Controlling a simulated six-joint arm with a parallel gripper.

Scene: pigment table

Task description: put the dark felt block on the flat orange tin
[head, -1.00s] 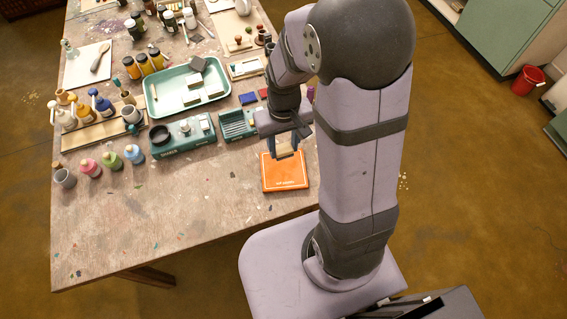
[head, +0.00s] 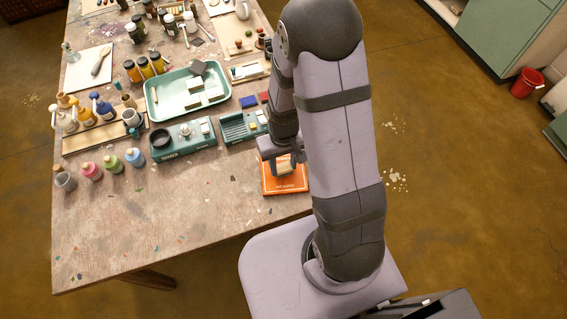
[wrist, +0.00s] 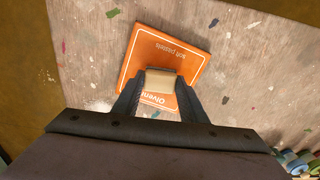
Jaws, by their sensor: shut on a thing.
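The flat orange tin (head: 287,187) lies on the table near its right front edge, and it also shows in the wrist view (wrist: 180,42) with white lettering. My gripper (wrist: 159,88) is shut on a small block (wrist: 159,98), which I take for the dark felt block. Its face toward the wrist camera is tan, with a dark strip along the far edge. In the head view the block (head: 284,169) is over the tin, partly hidden by my gripper. I cannot tell whether it touches the tin.
A mint tray (head: 155,111) with pale blocks and a dark grey piece (head: 199,67) stands farther back. A teal device (head: 183,141) and a ridged teal box (head: 240,127) stand left of and behind the tin. Small bottles (head: 111,163) line the left. The front table area is clear.

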